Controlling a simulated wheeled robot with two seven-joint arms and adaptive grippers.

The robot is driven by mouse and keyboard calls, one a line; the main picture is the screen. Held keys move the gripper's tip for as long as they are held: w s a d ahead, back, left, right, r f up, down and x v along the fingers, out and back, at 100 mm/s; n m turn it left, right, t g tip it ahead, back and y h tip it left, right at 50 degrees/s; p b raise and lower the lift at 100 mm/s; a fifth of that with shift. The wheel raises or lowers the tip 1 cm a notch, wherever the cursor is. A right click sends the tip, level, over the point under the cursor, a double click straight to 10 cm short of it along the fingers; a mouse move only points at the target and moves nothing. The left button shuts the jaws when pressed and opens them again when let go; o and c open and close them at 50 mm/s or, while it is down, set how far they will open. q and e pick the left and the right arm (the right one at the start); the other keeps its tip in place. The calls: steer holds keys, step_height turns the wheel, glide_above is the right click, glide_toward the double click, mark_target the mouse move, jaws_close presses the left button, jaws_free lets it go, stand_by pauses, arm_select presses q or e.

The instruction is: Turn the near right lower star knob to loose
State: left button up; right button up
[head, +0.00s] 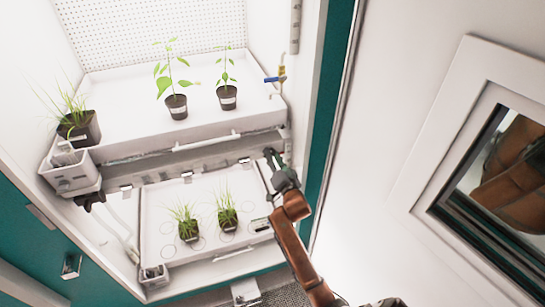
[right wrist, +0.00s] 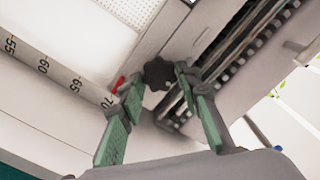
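The dark star knob (right wrist: 158,74) shows in the right wrist view, on the pale rail beside a slotted upright. My right gripper (right wrist: 161,82) has its two green-padded fingers apart, with the knob between or just past the tips. I cannot tell whether the fingers touch it. In the head view my right gripper (head: 273,159) is at the right end of the gap between the upper and lower shelves. There the knob is too small or hidden to make out. The knob's pointer, if any, is not readable. My left gripper is not in view.
A ruler scale (right wrist: 60,78) and a small red marker (right wrist: 118,84) lie left of the knob. The upper shelf (head: 125,110) carries potted plants. The lower tray (head: 160,205) holds two grass pots. A blue-handled valve (head: 275,79) is above my gripper.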

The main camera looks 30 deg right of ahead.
steer(key=c, duration=0.6)
steer(key=n+p, duration=0.5)
steer(key=n, duration=1.3)
steer(key=shift+a+f+p, duration=0.1)
steer(key=shift+a+p, duration=0.05)
steer(key=shift+p, duration=0.25)
steer(key=o, duration=1.2)
